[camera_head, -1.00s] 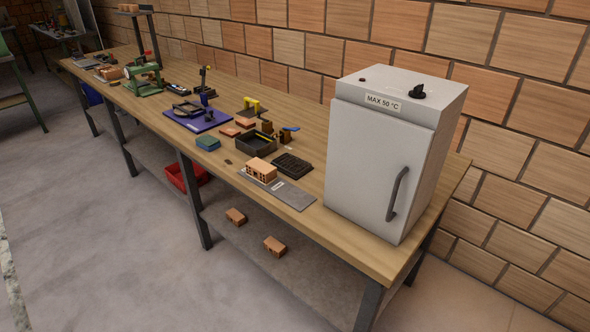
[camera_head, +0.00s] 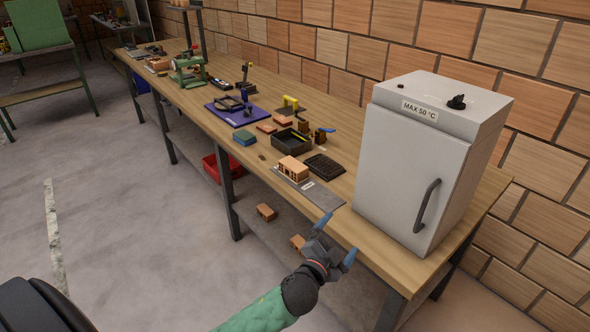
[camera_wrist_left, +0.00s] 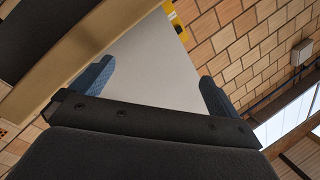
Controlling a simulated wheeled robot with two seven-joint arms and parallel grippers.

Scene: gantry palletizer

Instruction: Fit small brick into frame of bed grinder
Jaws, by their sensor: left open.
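A dark frame-like device (camera_head: 230,104) sits on a purple board (camera_head: 245,120) mid-table in the head view; it may be the bed grinder, but it is too small to be sure. Small flat reddish bricks (camera_head: 267,128) lie just right of the board. A larger hollow orange brick (camera_head: 293,169) stands on a grey plate (camera_head: 322,193) near the front edge. My left gripper (camera_head: 337,239) is open and empty at the table's front edge, in front of the white cabinet. In the left wrist view its blue fingertips (camera_wrist_left: 153,89) are spread apart. My right gripper is not in view.
The white cabinet (camera_head: 410,165) marked "MAX 50 °C" stands at the table's right end. A black tray (camera_head: 290,143), a dark grid (camera_head: 324,165) and a green-blue block (camera_head: 245,138) lie near the bricks.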

